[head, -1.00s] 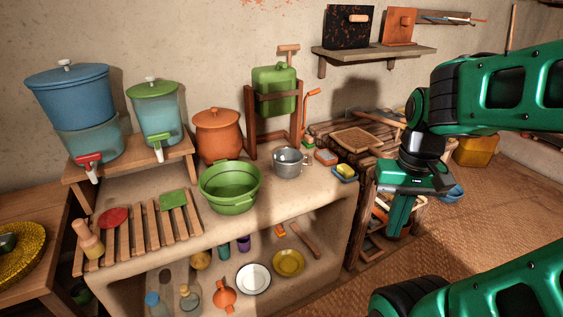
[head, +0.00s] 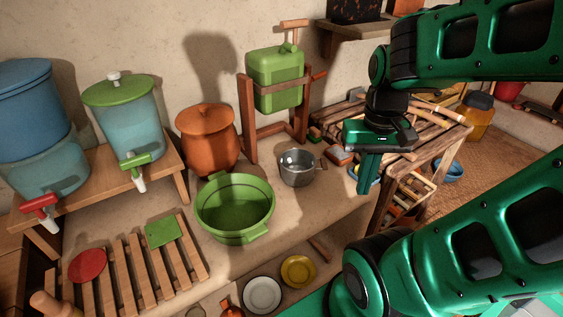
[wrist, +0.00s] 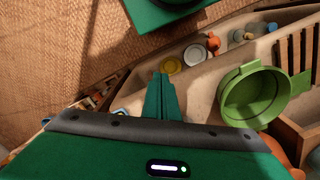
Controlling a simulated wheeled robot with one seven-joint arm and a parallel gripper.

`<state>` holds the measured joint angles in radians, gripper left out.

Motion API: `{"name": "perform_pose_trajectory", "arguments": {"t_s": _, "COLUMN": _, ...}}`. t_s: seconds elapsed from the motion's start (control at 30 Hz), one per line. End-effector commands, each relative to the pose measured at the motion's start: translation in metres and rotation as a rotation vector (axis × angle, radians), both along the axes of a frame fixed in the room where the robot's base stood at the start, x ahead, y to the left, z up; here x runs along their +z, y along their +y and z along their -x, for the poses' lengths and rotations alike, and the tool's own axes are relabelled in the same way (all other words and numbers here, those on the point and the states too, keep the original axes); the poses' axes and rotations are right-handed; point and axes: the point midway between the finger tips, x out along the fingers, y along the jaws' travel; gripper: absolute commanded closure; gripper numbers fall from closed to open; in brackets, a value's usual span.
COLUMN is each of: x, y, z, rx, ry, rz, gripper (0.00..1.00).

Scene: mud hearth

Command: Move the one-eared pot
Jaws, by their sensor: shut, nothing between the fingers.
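The one-eared pot appears to be the small grey metal pot (head: 297,168), with a single handle on its right side. It stands upright on the clay counter (head: 325,210), right of the green two-handled basin (head: 235,210). My gripper (head: 367,191) points down to the right of the pot, apart from it. Its fingers are shut together with nothing between them. In the wrist view the shut fingers (wrist: 161,76) show beside the counter, with the green basin (wrist: 254,96) to the right; I cannot make out the pot there.
An orange lidded pot (head: 208,140) and a green jerrycan in a wooden frame (head: 275,80) stand behind. A slatted wooden rack (head: 137,268) lies at front left. A slatted table (head: 440,140) adjoins at right. Plates (head: 262,294) sit on the lower shelf.

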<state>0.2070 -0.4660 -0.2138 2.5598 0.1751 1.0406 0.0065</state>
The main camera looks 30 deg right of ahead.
Motion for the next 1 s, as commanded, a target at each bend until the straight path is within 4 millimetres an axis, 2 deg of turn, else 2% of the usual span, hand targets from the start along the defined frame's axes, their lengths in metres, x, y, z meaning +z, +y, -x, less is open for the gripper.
{"name": "perform_pose_trajectory", "arguments": {"t_s": 0.4, "x": 0.0, "y": 0.0, "z": 0.0, "rx": -0.001, "ry": 0.0, "rz": 0.0, "gripper": 1.0}}
{"name": "perform_pose_trajectory", "arguments": {"t_s": 0.47, "x": 0.005, "y": 0.0, "z": 0.009, "rx": -0.004, "ry": -0.012, "rz": 0.002, "gripper": 1.0}}
{"name": "perform_pose_trajectory", "arguments": {"t_s": 0.57, "x": 0.006, "y": -0.002, "z": -0.002, "rx": -0.034, "ry": -0.01, "rz": 0.011, "gripper": 1.0}}
{"name": "perform_pose_trajectory", "arguments": {"t_s": 0.67, "x": 0.006, "y": -0.003, "z": -0.028, "rx": -0.098, "ry": -0.004, "rz": 0.028, "gripper": 1.0}}
{"name": "perform_pose_trajectory", "arguments": {"t_s": 0.77, "x": 0.002, "y": -0.002, "z": -0.065, "rx": -0.182, "ry": 0.0, "rz": 0.046, "gripper": 1.0}}
{"name": "perform_pose_trajectory", "arguments": {"t_s": 1.0, "x": -0.025, "y": 0.015, "z": -0.161, "rx": -0.396, "ry": -0.008, "rz": 0.054, "gripper": 1.0}}
